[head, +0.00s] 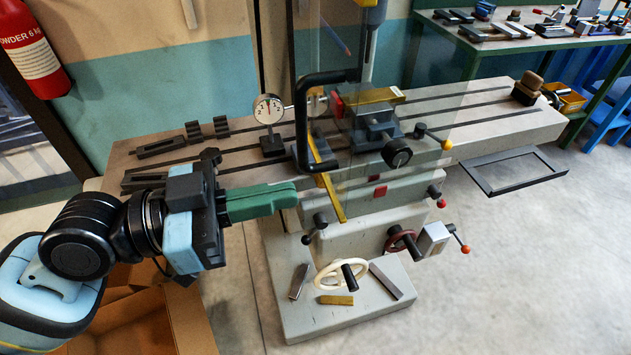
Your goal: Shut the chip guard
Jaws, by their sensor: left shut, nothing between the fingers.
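The chip guard is a clear panel (432,112) on the milling machine, seen in the head view. Its faint edges cross the vise area, and I cannot tell exactly how far it stands open. A black C-shaped handle (301,125) stands upright at its left side. Behind the panel is a vise (376,128) holding a yellowish workpiece. My left gripper (296,193) has green fingers pressed together, empty. It points right, in front of the machine table, below and apart from the handle in the picture. My right gripper is not in view.
A dial gauge (268,110) stands on the slotted table (470,112), left of the handle. A yellow bar (331,198) slants down below the handle. Handwheels and knobs jut out at the front. A cardboard box (140,325) is at lower left.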

